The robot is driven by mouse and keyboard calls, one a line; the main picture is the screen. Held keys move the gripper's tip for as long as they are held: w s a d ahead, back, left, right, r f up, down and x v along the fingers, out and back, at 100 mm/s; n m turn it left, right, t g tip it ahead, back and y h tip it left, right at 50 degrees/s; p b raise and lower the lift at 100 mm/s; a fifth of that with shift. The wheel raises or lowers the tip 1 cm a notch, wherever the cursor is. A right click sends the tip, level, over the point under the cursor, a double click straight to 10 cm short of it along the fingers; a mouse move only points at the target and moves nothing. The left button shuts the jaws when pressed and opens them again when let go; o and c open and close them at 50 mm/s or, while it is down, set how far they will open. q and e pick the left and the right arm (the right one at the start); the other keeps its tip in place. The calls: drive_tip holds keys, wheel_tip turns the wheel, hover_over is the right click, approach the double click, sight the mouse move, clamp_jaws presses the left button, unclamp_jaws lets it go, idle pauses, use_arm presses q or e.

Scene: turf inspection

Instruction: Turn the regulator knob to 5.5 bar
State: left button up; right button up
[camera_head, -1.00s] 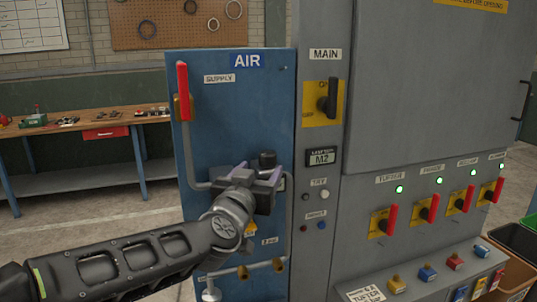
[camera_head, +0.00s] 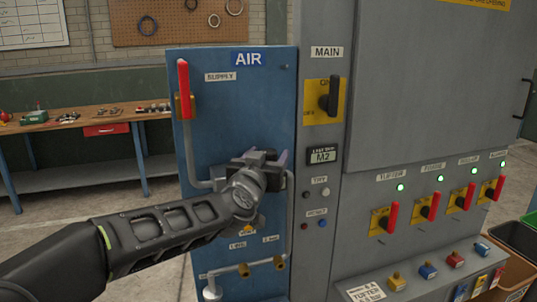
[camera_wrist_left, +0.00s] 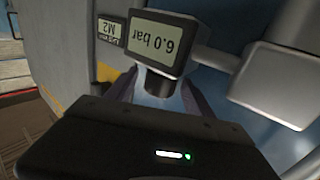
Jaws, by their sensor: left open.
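My left gripper (camera_head: 267,156) is in front of the blue AIR panel (camera_head: 225,130), and its wrist hides most of the regulator in the head view. In the left wrist view the regulator's display (camera_wrist_left: 161,43) appears upside down and reads 6.0 bar. The dark regulator knob (camera_wrist_left: 156,83) shows partly just below the display in that picture. The open fingers of my left gripper (camera_wrist_left: 158,90) stand on either side of it. I cannot tell whether they touch it. My right gripper is not in view.
A red supply lever (camera_head: 183,90) stands upright on the panel's left. Grey pipes (camera_head: 197,155) run close to the gripper. To the right is a grey cabinet (camera_head: 430,100) with a main switch (camera_head: 333,97) and several red-handled switches. A workbench (camera_head: 75,125) stands behind on the left.

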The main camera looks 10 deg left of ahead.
use_arm(q)
drive_tip(key=shift+w, duration=0.35)
clamp_jaws()
drive_tip(key=n+y+p, duration=0.1)
drive_tip(key=y+p, duration=0.1)
drive_tip(key=p, duration=0.2)
drive_tip(key=r+n+y+p, duration=0.1)
drive_tip(key=n+y+p, duration=0.1)
drive_tip(key=p, duration=0.1)
drive_tip(key=shift+d+g+y+p, duration=0.15)
drive_tip(key=shift+g+y+p, duration=0.15)
drive_tip(key=shift+y+p, duration=0.1)
drive_tip(key=shift+f+n+y+p, duration=0.25)
drive_tip(key=shift+n+y+p, duration=0.05)
drive_tip(key=shift+y, duration=0.1)
drive_tip(key=shift+f+y, duration=0.2)
drive_tip(key=shift+y, duration=0.1)
